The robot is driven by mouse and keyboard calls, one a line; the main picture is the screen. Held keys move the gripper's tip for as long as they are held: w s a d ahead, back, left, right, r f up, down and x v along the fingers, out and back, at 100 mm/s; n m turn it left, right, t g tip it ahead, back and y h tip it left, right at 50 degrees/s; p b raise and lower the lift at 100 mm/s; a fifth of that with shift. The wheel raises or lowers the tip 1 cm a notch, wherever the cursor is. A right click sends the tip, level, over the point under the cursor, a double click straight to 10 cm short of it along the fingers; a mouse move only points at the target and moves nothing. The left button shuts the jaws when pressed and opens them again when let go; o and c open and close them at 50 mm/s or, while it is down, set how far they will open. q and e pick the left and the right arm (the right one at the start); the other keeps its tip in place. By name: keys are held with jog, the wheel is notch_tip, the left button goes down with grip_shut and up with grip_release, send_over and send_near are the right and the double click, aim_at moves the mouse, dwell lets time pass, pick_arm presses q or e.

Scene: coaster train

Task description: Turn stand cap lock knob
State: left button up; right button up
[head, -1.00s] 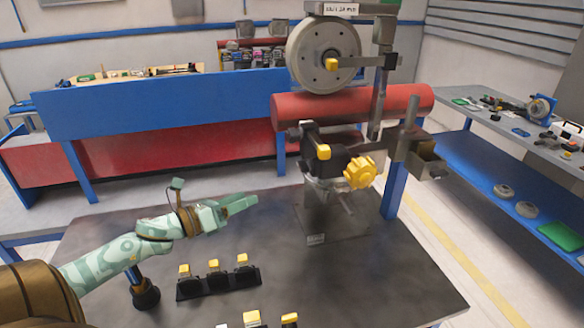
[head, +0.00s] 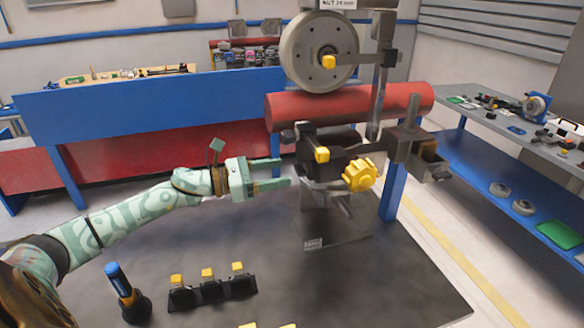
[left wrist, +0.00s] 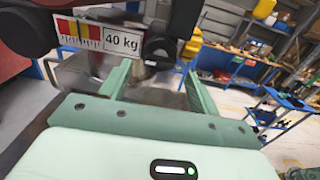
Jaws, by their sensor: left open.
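The yellow lobed lock knob (head: 359,174) sits on the front of the dark clamp block of the stand (head: 385,135), right of centre in the head view. My left gripper (head: 284,172) is open and empty, to the left of the knob and apart from it, at about its height. Its two fingers also show in the left wrist view (left wrist: 160,75), spread, with a black part and a "40 kg" label beyond them. A yellow part is partly visible there, but I cannot tell whether it is the knob. My right gripper is not in view.
A red cylinder (head: 350,105) lies across behind the stand, with a grey wheel (head: 319,52) above. A black rack with yellow-topped pieces (head: 212,291) and a blue-handled tool (head: 118,285) stand on the dark table (head: 360,285). Shelves stand at right.

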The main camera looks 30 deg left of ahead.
aim_at(295, 170)
pick_arm(q)
jog(key=p+x, duration=0.1)
jog(key=x, duration=0.3)
jog(key=shift+w+d, duration=0.15)
jog(key=c, duration=1)
